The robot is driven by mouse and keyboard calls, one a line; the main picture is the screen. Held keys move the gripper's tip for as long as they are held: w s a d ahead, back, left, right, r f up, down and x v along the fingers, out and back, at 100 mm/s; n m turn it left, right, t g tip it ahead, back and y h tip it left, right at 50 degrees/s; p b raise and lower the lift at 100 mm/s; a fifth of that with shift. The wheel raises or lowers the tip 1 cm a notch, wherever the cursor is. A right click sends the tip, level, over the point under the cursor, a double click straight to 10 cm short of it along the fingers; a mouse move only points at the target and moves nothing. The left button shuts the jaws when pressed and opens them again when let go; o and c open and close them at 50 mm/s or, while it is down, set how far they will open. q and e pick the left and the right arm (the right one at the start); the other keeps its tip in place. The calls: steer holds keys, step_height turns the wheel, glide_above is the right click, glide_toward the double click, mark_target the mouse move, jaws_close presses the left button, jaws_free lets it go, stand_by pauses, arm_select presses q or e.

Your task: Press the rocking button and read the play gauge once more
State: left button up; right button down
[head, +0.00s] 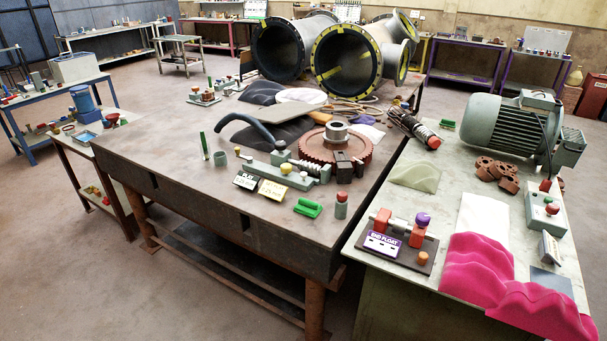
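I cannot tell which one is the rocking button or the play gauge. Neither gripper shows.
A green block (308,208) and a red-topped cylinder (341,207) stand near the dark table's edge (220,223). Pink cloth (478,268), a grey-green motor (508,126) and a control box (545,214) occupy the right bench. Large flanged pipes (345,62) stand behind. The dark table's left front is clear.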

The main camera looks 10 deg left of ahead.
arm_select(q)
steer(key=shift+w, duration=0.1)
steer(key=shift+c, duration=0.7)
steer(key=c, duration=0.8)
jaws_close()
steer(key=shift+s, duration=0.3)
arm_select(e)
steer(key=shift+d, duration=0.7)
